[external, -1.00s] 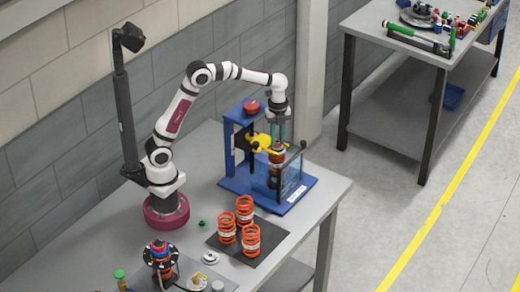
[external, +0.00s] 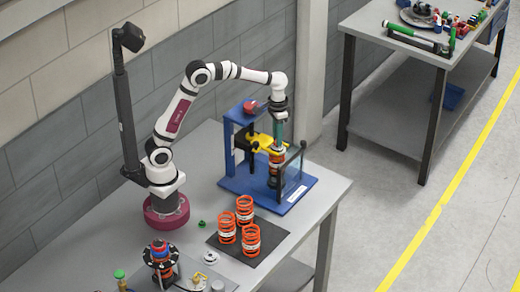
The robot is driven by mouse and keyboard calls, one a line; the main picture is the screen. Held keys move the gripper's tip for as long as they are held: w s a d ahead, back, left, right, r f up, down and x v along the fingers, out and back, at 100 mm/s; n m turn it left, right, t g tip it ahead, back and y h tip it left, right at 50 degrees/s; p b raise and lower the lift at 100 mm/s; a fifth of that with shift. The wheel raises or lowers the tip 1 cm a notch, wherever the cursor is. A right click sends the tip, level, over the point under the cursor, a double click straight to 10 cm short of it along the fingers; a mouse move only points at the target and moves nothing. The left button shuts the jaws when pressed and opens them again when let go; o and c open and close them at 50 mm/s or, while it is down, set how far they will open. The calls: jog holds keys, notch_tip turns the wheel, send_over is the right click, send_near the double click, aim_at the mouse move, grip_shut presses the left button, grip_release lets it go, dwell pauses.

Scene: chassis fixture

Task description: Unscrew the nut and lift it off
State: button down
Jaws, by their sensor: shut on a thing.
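My gripper (external: 278,145) points straight down over the blue fixture (external: 232,178), at the top of the orange spring unit (external: 276,172) clamped there. Its greenish fingers are seen nearly edge-on, one behind the other, and are shut on the nut at the top of the unit. The nut itself is hidden between the fingers and too small to make out. The yellow clamp (external: 262,142) reaches around the upper part of the unit. The unit stands upright behind a clear guard panel (external: 292,178).
Several orange springs (external: 227,229) stand on a dark mat in front of the fixture. A small green part (external: 201,223) lies left of the mat. Another assembly (external: 160,258) stands at the front left. The dark camera post (external: 127,120) rises beside my base.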

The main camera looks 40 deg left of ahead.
jog(key=c, duration=0.7)
grip_release()
